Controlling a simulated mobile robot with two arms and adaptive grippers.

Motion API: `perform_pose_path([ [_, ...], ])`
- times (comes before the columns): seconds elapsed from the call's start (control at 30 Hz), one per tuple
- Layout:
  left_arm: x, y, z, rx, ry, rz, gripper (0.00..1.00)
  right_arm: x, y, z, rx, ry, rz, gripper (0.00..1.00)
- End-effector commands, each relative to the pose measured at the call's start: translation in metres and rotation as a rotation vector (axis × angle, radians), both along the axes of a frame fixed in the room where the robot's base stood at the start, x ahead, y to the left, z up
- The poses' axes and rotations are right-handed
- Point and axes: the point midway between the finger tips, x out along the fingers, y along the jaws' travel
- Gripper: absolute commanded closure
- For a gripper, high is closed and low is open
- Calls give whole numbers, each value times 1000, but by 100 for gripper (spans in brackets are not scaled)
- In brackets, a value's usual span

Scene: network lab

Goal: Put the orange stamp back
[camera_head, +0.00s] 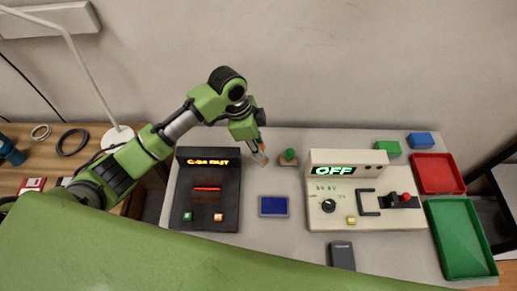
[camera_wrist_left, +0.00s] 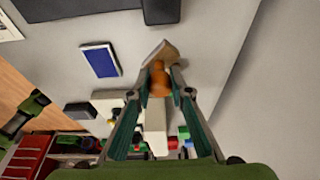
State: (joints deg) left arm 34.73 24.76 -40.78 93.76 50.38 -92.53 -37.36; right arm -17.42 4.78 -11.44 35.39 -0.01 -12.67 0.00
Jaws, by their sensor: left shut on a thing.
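My left gripper (camera_head: 260,156) is above the back of the grey table mat, just left of the green stamp (camera_head: 289,156). In the left wrist view my left gripper (camera_wrist_left: 157,92) is shut on the orange stamp (camera_wrist_left: 158,80). Its orange handle is between the fingertips, and a tan block shows at its far end. In the head view the held stamp is small and mostly hidden by the fingers. The green stamp stands on a small brown base. The blue ink pad (camera_head: 273,206) lies in front of them and also shows in the left wrist view (camera_wrist_left: 100,60). My right gripper is not in view.
A black device (camera_head: 207,190) with an orange display stands left of the ink pad. A white control box (camera_head: 365,195) reading OFF stands right. Green and blue blocks, a red tray (camera_head: 438,173) and a green tray (camera_head: 462,238) are at the far right. A dark grey object (camera_head: 342,255) lies in front.

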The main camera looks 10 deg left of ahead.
Motion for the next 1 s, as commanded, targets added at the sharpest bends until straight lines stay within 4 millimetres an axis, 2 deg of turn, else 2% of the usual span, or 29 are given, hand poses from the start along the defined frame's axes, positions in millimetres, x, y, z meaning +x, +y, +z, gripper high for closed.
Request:
perform_pose_path([
  [0.1,14,4,-16,-1,1,1,94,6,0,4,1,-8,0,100],
  [0.2,20,6,-24,-2,0,0,94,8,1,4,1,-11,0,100],
  [0.37,27,8,-33,-2,0,0,94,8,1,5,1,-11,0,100],
  [0.6,27,9,-62,-1,0,-1,94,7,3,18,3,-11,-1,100],
  [1.0,27,9,-69,-2,-3,0,94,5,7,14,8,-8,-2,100],
])
